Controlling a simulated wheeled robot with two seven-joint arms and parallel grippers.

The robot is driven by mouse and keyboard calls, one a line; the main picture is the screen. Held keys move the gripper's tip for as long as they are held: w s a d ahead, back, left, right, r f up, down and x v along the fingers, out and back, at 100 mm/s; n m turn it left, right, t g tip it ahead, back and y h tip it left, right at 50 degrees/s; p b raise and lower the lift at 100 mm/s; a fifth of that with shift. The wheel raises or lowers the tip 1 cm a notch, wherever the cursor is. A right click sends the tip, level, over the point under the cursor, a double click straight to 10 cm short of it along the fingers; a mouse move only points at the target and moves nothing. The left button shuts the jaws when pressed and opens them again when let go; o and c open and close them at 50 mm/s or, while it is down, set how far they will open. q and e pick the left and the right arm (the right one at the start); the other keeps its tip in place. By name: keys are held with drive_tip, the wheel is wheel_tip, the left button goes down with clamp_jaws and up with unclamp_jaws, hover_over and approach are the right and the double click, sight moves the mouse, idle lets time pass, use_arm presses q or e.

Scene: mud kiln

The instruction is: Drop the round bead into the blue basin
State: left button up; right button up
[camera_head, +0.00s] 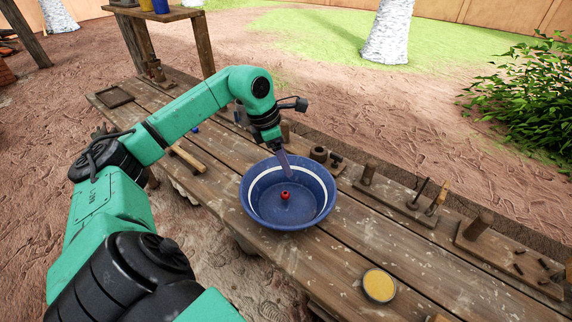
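The blue basin (312,207) with a white band inside stands on the wooden workbench, in the middle of the head view. A small round red bead (285,196) shows inside the basin's outline, near the middle of its floor. I cannot tell for sure whether it touches the floor. My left gripper (287,172) points down over the basin's far rim. Its fingertips end a little above the bead in the picture, with a gap between them and it. The fingers overlap in this view, so their opening is hidden. My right gripper is out of view.
A round tin with a yellow top (379,285) stands on the bench (330,262) right of the basin. Wooden tool stands (398,199) line the far edge. A wooden-handled tool (187,160) lies left of the basin. Bare planks surround the basin's near side.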

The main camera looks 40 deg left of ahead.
use_arm(q)
drive_tip(key=p+v, duration=0.2)
drive_tip(key=v, duration=1.2)
drive_tip(key=shift+r, duration=0.25)
drive_tip(key=shift+s+a+f, duration=0.1)
drive_tip(key=shift+s, duration=0.05)
